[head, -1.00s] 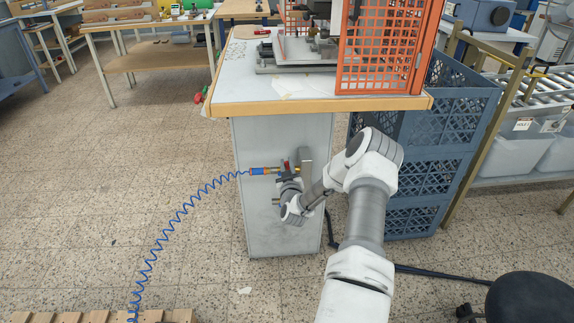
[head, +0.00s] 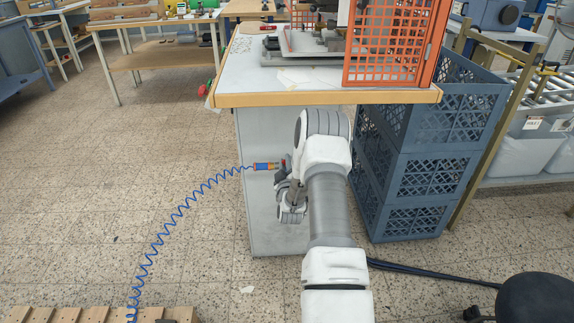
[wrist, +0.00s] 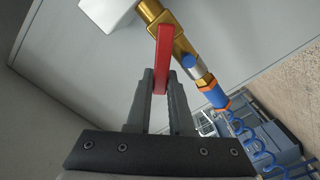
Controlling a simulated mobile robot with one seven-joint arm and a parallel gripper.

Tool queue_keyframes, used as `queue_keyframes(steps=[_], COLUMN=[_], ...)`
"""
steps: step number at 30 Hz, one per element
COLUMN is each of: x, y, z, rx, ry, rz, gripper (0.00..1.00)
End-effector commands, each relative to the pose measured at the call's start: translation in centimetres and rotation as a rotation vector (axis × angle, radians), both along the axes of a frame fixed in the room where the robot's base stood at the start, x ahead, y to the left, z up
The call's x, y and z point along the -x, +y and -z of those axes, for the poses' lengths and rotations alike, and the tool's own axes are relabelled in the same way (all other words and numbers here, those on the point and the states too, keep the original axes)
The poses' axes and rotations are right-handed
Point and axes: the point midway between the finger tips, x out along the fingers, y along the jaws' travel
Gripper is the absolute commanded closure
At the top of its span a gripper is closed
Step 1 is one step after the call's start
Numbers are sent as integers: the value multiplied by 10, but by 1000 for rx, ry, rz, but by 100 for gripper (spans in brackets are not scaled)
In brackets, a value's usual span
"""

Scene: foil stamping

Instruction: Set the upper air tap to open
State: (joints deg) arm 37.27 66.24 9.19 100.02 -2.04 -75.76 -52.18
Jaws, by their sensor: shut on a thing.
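The air tap's red lever (wrist: 163,50) stands between the two dark fingers of my gripper (wrist: 160,80) in the wrist view, and the fingers are shut on it. The tap's brass body (wrist: 181,40) lies just beyond the lever. A blue and orange hose coupling (wrist: 214,92) is joined to its outlet. In the head view, the coupling (head: 264,166) shows at the front of the grey cabinet (head: 255,215), with a bit of red lever beside it. My wrist and arm hide most of the tap, the fingers and any lower tap there.
A coiled blue hose (head: 172,226) runs from the coupling down to the left floor. Stacked blue crates (head: 415,180) stand right of the cabinet. Floor to the left is open.

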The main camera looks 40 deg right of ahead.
Motion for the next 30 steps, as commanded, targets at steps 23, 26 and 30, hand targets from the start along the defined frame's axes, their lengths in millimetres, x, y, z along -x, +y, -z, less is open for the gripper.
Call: queue_keyframes(steps=[23, 26, 30], x=[-1, -1, -1], y=[1, 1, 1], z=[1, 1, 1], rx=[34, 33, 29], ry=[20, 20, 20], rz=[1, 0, 0], gripper=[50, 50, 50])
